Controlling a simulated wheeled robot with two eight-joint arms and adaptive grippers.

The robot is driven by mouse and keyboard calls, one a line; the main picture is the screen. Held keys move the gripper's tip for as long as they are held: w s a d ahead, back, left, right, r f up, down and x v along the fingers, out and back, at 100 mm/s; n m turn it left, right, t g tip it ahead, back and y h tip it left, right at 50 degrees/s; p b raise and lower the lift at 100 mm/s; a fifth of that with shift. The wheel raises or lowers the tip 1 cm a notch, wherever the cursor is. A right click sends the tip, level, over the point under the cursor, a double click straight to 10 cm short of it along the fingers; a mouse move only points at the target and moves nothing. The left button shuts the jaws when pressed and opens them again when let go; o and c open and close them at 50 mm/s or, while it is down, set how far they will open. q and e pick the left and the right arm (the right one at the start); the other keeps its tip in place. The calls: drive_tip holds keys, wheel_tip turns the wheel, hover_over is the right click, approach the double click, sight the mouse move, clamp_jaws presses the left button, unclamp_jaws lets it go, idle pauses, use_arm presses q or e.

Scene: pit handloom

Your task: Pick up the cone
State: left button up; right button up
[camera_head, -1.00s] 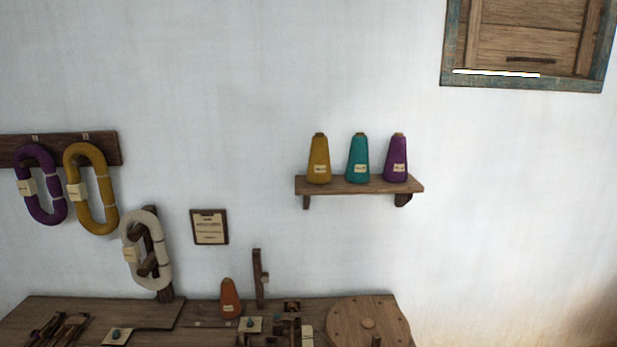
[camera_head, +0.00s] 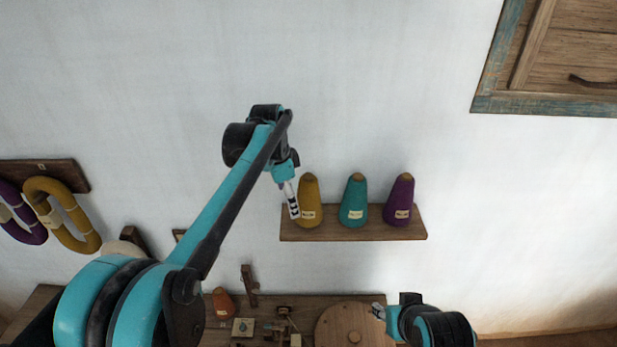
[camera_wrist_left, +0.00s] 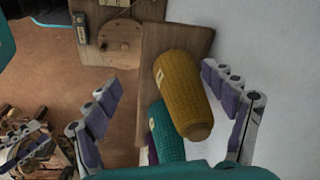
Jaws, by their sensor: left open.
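A mustard-yellow cone (camera_head: 310,202), a teal cone (camera_head: 354,202) and a purple cone (camera_head: 399,200) stand upright in a row on a wooden wall shelf (camera_head: 355,234). An orange cone (camera_head: 223,302) stands on the table below. My left gripper (camera_head: 293,203) is open at the left side of the yellow cone. In the left wrist view the yellow cone (camera_wrist_left: 182,90) lies between the spread fingers of my left gripper (camera_wrist_left: 160,76), with visible gaps on both sides. The teal cone (camera_wrist_left: 164,130) shows beside it, partly hidden. My right gripper (camera_head: 379,311) is low, over the table's right side, too small to judge.
The table (camera_head: 262,302) below holds a round wooden disc (camera_head: 345,326) and small tools. Yarn skeins (camera_head: 62,214) hang at the left. A framed wooden shutter (camera_head: 560,60) is at the upper right. The wall between is bare.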

sight(307, 175)
use_arm(q)
drive_tip(key=w+d+r+m+p, duration=0.1)
drive_tip(key=w+d+r+p, duration=0.1)
drive_tip(key=p, duration=0.1)
drive_tip(key=w+d+r+m+g+p, duration=0.1)
drive_tip(key=w+d+r+m+p, duration=0.1)
drive_tip(key=w+r+p, duration=0.1)
drive_tip(key=shift+d+p, duration=0.15)
drive_tip(key=shift+p, duration=0.25)
drive_tip(key=shift+w+d+m+g, duration=0.2)
drive_tip(key=shift+w+m+g, duration=0.1)
drive_tip(key=shift+m, duration=0.1)
drive_tip(key=shift+d+f+p, duration=0.1)
drive_tip(key=shift+f+p, duration=0.1)
drive_tip(key=shift+p, duration=0.15)
drive_tip(key=f, duration=0.2)
drive_tip(key=f+p, duration=0.1)
drive_tip(key=f, duration=0.1)
drive_tip(key=d+f, duration=0.1)
drive_tip(key=f, duration=0.1)
drive_tip(key=shift+f+p, duration=0.2)
drive_tip(key=shift+p, duration=0.15)
drive_tip(key=shift+s+f, duration=0.1)
drive_tip(key=shift+f, duration=0.45)
drive_tip(key=c, duration=1.8)
use_arm(e)
wheel_tip(307, 175, up, 12)
drive_tip(key=shift+f, duration=0.25)
